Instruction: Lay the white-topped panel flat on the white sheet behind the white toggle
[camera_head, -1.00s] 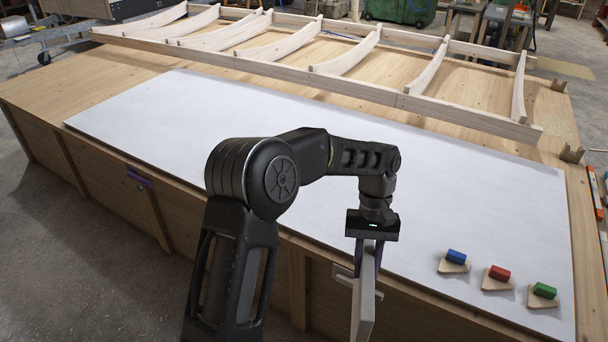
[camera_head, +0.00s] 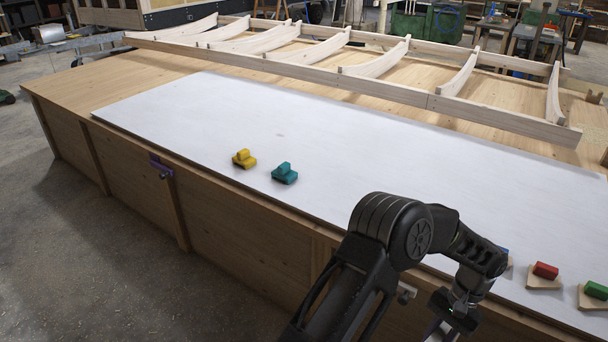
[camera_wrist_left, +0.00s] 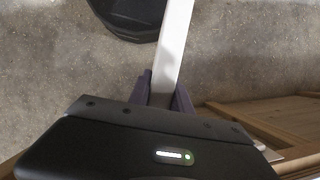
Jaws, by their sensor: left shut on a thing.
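In the head view my left gripper (camera_head: 452,326) is low at the bottom edge, in front of the bench's front side. It is shut on the panel (camera_head: 438,332), of which only a small part shows there. In the left wrist view the panel (camera_wrist_left: 173,48) is a pale strip seen edge-on between the purple fingers (camera_wrist_left: 160,92), with the floor beyond it. The white sheet (camera_head: 330,150) lies flat on the bench. A small white toggle (camera_head: 405,291) is on the bench's front side, just right of my left forearm. My right gripper is not in view.
Yellow (camera_head: 243,158) and teal (camera_head: 285,173) blocks sit on the sheet's left front. Red (camera_head: 545,270) and green (camera_head: 596,290) blocks on wooden pieces sit at right; a blue one is mostly hidden. A ribbed wooden frame (camera_head: 390,95) lies behind. A purple toggle (camera_head: 160,167) is at front left.

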